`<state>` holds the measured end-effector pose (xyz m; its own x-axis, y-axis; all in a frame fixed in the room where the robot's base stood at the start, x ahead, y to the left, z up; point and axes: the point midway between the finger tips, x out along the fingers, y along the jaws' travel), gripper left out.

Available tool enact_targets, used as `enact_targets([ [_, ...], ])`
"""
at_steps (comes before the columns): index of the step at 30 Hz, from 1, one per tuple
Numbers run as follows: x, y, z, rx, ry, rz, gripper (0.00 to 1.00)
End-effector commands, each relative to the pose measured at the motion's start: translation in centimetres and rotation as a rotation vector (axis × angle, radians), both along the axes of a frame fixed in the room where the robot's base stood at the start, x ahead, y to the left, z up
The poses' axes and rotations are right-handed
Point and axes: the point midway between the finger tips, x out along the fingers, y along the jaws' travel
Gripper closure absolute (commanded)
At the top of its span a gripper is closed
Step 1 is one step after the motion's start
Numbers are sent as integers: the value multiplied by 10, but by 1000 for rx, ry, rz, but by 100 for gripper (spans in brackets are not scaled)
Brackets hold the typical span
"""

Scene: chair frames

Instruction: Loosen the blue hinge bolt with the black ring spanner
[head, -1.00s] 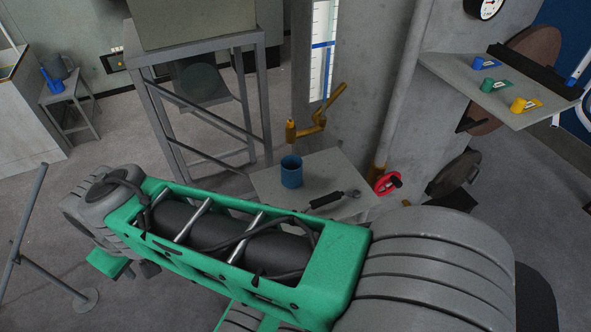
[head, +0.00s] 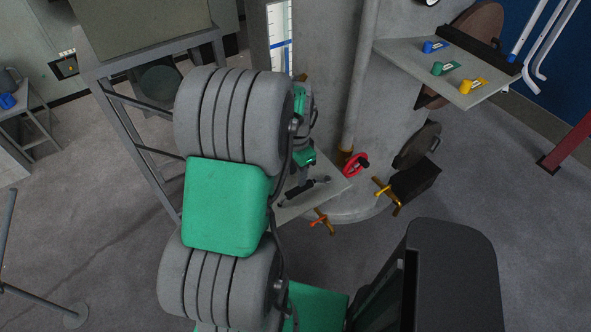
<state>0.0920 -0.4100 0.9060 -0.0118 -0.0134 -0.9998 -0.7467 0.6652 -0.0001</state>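The blue hinge bolt (head: 429,47) stands in its small plate on the grey wall shelf (head: 455,72), at the back left of a green bolt and a yellow one. The black ring spanner (head: 319,181) lies on the small grey table, partly covered by my arm's end. My gripper (head: 301,186) points down at the spanner over the table. Its fingers are small and dark against the spanner, so whether they are open, shut or touching it cannot be made out.
A red handwheel (head: 355,164) stands right of the small table (head: 295,210). Brass T-handles (head: 321,221) (head: 388,193) stick out near the pillar foot. A dark bar (head: 466,46) runs along the shelf's back. A metal rack (head: 150,110) stands left.

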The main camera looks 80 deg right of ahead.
Motion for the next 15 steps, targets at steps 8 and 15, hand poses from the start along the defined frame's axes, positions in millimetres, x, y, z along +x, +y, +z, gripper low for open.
enact_targets([
  [8, 0, 1, -41, 3, 0, 4, 65],
  [15, 0, 0, -77, 1, 0, 5, 65],
])
